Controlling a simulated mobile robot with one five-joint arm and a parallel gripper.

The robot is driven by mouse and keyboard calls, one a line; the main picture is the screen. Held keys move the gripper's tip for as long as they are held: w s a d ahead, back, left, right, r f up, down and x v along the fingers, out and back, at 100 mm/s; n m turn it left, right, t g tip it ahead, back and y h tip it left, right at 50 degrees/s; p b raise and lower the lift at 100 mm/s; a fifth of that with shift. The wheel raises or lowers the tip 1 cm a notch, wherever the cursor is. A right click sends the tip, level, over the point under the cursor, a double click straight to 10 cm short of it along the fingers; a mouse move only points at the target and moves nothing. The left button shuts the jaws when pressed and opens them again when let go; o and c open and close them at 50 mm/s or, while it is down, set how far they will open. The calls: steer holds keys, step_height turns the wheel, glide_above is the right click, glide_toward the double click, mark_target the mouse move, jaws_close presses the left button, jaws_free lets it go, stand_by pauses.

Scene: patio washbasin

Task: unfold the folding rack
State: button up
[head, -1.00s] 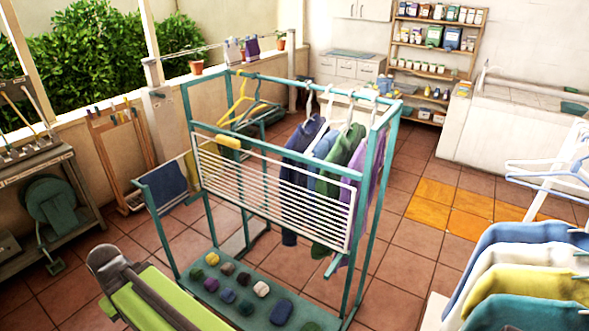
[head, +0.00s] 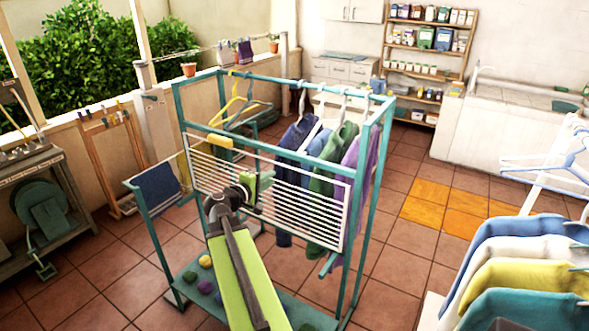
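My gripper (head: 262,182), with green and dark parts, is in front of the panel's left-middle part, below and right of the yellow piece. I cannot tell whether it touches the bars. My arm hides the panel's lower left. The gap between the fingers is not clear, and I see nothing held.
Clothes on hangers (head: 320,150) hang behind the panel. Coloured round pieces (head: 205,286) lie on the stand's lower shelf. A blue cloth (head: 157,185) hangs on the left. More shirts (head: 520,265) hang at the right front. The tiled floor between them is clear.

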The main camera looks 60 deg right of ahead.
steer(key=d+f+b, duration=0.3)
steer(key=d, duration=1.4)
steer(key=shift+f, duration=0.2)
steer(key=shift+c, duration=0.5)
jaws_close()
